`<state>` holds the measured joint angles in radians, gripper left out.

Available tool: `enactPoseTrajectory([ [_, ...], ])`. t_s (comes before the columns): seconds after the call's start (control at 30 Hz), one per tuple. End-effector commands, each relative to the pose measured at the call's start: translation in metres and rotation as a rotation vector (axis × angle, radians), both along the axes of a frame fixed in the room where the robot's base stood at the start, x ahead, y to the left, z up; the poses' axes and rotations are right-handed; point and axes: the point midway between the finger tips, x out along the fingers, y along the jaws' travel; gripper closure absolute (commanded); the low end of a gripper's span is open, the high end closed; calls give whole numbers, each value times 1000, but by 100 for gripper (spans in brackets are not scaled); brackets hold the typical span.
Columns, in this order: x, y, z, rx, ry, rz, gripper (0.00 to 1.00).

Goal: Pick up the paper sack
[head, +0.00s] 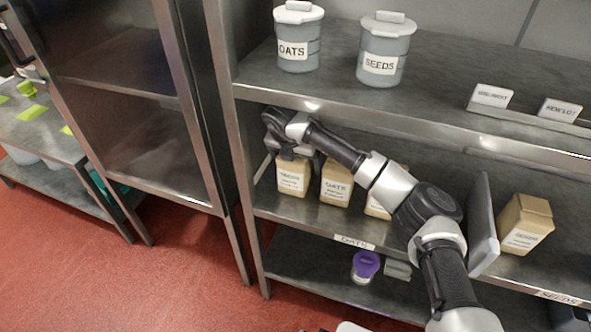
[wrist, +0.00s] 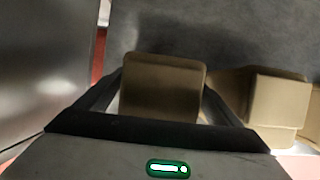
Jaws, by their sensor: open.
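A tan paper sack (head: 292,182) with a white label, its print too small to read, stands at the left end of the middle shelf. My gripper (head: 297,157) is over its top. In the wrist view, this sack (wrist: 160,82) sits between the two fingers of my open gripper (wrist: 162,98), one on each side. Whether the fingers touch it I cannot tell. A second sack (head: 336,185), labelled OATS, stands just right of it and shows beside the right finger in the wrist view (wrist: 278,102). A third sack (head: 376,207) is partly hidden behind my arm.
Another sack (head: 525,224) stands beyond a grey upright panel (head: 482,225). The upper shelf holds OATS (head: 299,40) and SEEDS (head: 384,52) tubs above my arm. The lower shelf holds a purple-lidded container (head: 365,266). A metal post (head: 240,180) bounds the left.

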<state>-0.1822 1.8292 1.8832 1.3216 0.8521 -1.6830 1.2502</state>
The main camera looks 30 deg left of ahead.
Motion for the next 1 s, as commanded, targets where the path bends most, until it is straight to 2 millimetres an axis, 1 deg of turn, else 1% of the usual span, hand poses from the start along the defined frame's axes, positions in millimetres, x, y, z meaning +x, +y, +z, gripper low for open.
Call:
enactPoseTrajectory([
  [0.03, -1, 1, -9, -1, 4, 2, 12],
  [0.3, 1, 1, -10, -1, 1, 2, 12],
  [0.37, 1, 1, -10, -1, 1, 3, 21],
  [0.6, 1, 1, -10, -1, 2, 3, 61],
  [0.67, 1, 1, -10, -1, 2, 3, 72],
  [0.7, 1, 1, -9, 0, 0, 2, 75],
  [1.0, 1, 1, -7, 0, 0, 2, 75],
])
